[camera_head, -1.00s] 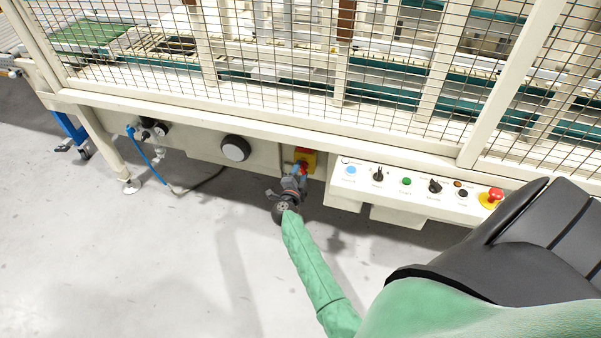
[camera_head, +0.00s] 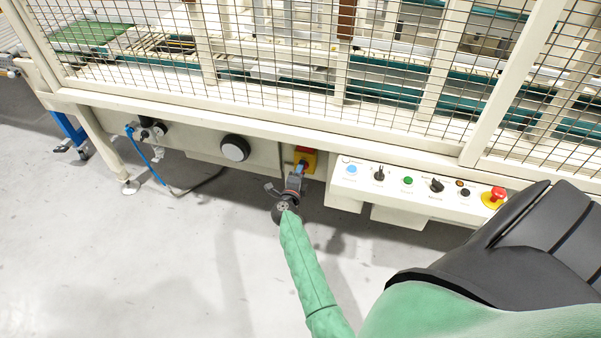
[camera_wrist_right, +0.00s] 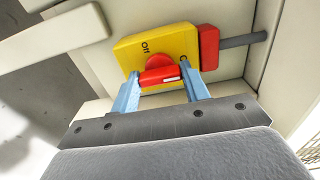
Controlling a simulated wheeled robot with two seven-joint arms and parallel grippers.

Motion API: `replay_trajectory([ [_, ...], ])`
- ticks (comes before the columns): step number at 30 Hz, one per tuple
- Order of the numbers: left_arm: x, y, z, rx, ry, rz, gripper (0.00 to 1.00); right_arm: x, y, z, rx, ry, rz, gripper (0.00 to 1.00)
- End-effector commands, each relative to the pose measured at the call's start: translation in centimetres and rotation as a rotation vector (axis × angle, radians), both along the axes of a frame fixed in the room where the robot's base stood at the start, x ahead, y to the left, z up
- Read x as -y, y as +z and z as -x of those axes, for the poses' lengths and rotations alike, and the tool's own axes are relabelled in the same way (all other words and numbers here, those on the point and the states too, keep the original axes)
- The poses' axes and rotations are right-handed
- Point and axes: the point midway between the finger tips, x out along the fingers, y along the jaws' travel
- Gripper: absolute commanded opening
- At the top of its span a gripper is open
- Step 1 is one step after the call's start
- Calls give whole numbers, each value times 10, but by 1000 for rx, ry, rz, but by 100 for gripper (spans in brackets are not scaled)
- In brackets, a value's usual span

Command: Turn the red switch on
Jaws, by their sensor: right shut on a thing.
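The red switch (camera_wrist_right: 158,76) is a rotary knob on a yellow plate (camera_wrist_right: 130,52) marked "Off" in the right wrist view. Its handle bar has a white mark near its right end. My right gripper (camera_wrist_right: 160,84) has its blue fingers at both ends of the handle, shut on it. In the head view the yellow plate (camera_head: 309,156) is on the machine's lower front, and my right gripper (camera_head: 298,170) covers most of the switch. My left gripper is not in view.
A control panel (camera_head: 400,200) with several buttons and a red emergency stop (camera_head: 497,194) is right of the switch. Mesh fencing stands above; the floor in front is clear.

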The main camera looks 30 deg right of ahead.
Motion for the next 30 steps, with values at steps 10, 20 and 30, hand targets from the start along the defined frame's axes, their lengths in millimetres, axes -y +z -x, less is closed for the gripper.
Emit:
replay_trajectory([
  [10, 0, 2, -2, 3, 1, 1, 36, 1, -2, 1, -2, -2, -1, 61],
  [20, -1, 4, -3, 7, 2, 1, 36, 0, -1, 0, -4, 0, 2, 67],
  [30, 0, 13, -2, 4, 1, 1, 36, 0, 2, 0, -145, 1, 125, 67],
])
